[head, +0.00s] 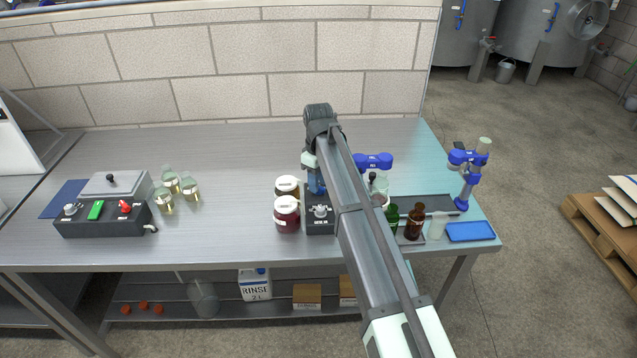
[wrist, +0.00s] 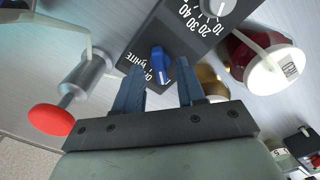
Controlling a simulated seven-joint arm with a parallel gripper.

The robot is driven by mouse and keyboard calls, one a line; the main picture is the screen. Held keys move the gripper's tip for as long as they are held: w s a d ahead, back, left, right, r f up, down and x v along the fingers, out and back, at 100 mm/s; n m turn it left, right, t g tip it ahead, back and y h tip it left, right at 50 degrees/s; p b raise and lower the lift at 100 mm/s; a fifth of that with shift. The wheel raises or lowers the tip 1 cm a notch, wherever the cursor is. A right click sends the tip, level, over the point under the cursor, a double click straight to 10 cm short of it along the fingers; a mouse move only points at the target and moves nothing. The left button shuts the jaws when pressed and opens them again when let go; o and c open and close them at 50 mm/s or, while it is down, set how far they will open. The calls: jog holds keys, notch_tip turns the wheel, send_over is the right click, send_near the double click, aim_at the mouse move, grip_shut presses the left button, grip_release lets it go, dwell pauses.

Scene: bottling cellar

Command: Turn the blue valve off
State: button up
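The blue valve (wrist: 158,62) is a small blue knob on a dark panel, beside white lettering that reads WHITE. In the wrist view it lies between the fingertips of my gripper (wrist: 160,68). The two dark blue fingers stand apart, one on each side of the knob, with a visible gap. I cannot tell whether either finger touches it. In the head view my gripper (head: 316,182) points down over the back of the dark control box (head: 319,227), and my arm and gripper hide the valve there.
A grey dial (wrist: 219,6) with a number scale shares the panel. Brown (head: 415,222) and green bottles stand right. The table's middle left is clear.

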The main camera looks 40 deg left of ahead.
jog(key=shift+f, duration=0.6)
jog(key=shift+c, duration=0.2)
grip_shut()
